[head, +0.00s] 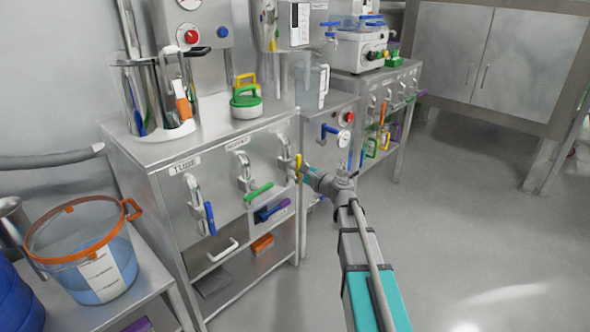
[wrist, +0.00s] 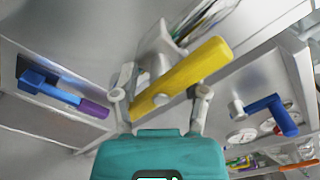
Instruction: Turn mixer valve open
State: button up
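A yellow lever handle (head: 298,166) sits on the right end of the steel cabinet front, beside my gripper (head: 305,172). I cannot read a label that names the mixer valve. In the wrist view the yellow handle (wrist: 182,78) lies diagonally, its lower left end near the left finger and its upper right end beyond the right finger. My gripper (wrist: 160,98) is open, with its fingers spread apart on both sides of the handle's lower part. I cannot tell whether either finger touches it. The handle's mount is mostly hidden behind it.
A blue-handled valve (head: 209,217) and a green-handled valve (head: 258,191) are on the same front, left of the yellow one. A blue and purple handle (head: 271,211) is below. Another cabinet with a blue lever (head: 336,131) stands to the right. Open floor (head: 470,220) lies right.

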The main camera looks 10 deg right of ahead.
dwell(0.4)
jog(key=v, duration=1.2)
dwell(0.3)
jog(key=s+a+f+n+g+h+p, duration=0.2)
jog(key=s+a+f+n+g+p, duration=0.35)
jog(key=s+a+n+g, duration=0.3)
jog(key=s+d+f+n+g+h+p, duration=0.2)
jog(key=s+n+g+h+p, duration=0.35)
jog(key=s+n+h, duration=0.45)
notch_tip(320, 180, up, 38)
jog(key=s+n+y+p, duration=0.1)
jog(key=p, duration=3.6)
jog(key=shift+f+g+p, duration=0.25)
jog(key=shift+g+p, duration=0.05)
